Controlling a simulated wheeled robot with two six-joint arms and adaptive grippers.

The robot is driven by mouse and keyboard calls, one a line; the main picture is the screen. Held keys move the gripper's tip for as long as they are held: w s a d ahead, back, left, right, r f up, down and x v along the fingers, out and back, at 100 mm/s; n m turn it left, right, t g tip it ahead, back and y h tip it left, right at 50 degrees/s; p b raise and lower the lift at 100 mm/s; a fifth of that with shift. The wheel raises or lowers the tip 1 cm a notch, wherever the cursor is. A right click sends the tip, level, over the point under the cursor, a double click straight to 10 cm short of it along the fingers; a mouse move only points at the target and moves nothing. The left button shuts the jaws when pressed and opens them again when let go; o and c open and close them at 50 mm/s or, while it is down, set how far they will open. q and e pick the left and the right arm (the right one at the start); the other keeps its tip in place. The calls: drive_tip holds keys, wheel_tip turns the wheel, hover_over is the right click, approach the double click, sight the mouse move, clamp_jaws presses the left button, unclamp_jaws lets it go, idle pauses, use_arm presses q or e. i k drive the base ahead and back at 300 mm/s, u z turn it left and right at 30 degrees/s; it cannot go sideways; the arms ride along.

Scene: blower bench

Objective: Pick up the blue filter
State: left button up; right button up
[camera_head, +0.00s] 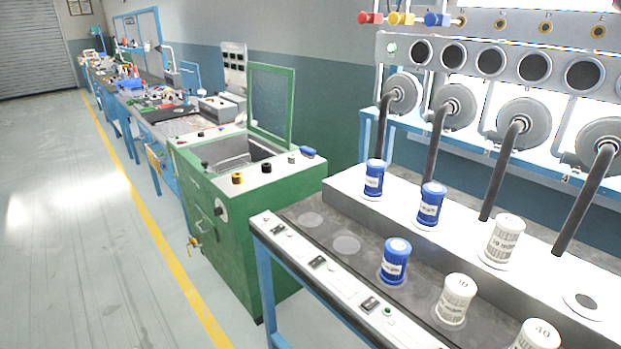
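Three blue filters with white labels are in the head view on the bench at the right. One blue filter (396,262) stands upright on the dark front strip of the bench. A second blue filter (431,206) stands upright on the raised light ledge behind it. A third blue filter (374,179) stands farther left on the same ledge, in front of a dark pipe. The frame does not settle which one the task names. Neither of my grippers is in view.
White filters stand on the ledge (503,240) and front strip (456,298). Dark bent pipes (437,150) rise behind the ledge. A green cabinet (235,235) with an open lid stands left of the bench. The floor (85,250) at left is clear.

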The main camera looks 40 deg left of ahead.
sight(375, 168)
drive_tip(key=u, duration=2.35)
drive_tip(key=i, duration=1.3)
drive_tip(key=z, duration=2.2)
